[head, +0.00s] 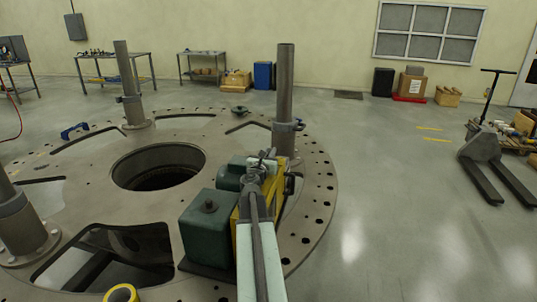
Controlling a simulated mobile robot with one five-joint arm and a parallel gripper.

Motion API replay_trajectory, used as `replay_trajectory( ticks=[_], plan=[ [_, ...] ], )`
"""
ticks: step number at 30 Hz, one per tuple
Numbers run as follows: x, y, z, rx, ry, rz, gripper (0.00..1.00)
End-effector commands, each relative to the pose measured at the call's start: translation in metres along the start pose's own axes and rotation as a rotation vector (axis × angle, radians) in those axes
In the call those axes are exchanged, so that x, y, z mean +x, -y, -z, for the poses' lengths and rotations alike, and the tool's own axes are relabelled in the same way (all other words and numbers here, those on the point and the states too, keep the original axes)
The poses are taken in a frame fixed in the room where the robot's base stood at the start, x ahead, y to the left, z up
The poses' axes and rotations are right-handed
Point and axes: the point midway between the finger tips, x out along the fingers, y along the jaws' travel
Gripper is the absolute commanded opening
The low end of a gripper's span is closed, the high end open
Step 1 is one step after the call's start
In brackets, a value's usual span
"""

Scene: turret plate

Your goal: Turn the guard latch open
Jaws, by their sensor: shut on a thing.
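My gripper (263,160) is at the far end of my arm, above the yellow guard (240,215) on the turret plate (80,180). It is shut on a small part there, which looks like the guard latch. The jaws and arm hide most of this part, so I cannot tell how far it is turned. A dark green machine housing (208,228) with a round knob on top stands just left of the yellow guard. Another green rounded housing (231,175) sits behind it.
A tall grey post (285,95) rises close behind my gripper. Another post (126,80) stands farther left. The plate has a large round hole (158,168) and a dark opening (110,255). A yellow tape roll (121,293) lies in front. Floor to the right is clear up to a pallet jack (488,160).

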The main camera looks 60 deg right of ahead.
Motion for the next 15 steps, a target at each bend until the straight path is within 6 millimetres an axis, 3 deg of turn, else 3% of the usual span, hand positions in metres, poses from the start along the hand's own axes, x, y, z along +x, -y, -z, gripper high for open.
replay_trajectory(
  ticks=[9,10,12,15],
  plan=[
    [0.0012,0.0025,-0.0005,-0.002,0.001,0.008,0.00],
    [0.0011,0.0026,-0.0005,-0.002,0.001,0.008,0.19],
    [0.0011,0.0024,-0.0005,-0.002,0.001,0.007,0.38],
    [0.0007,0.0017,-0.0004,-0.002,0.001,0.006,0.38]
  ],
)
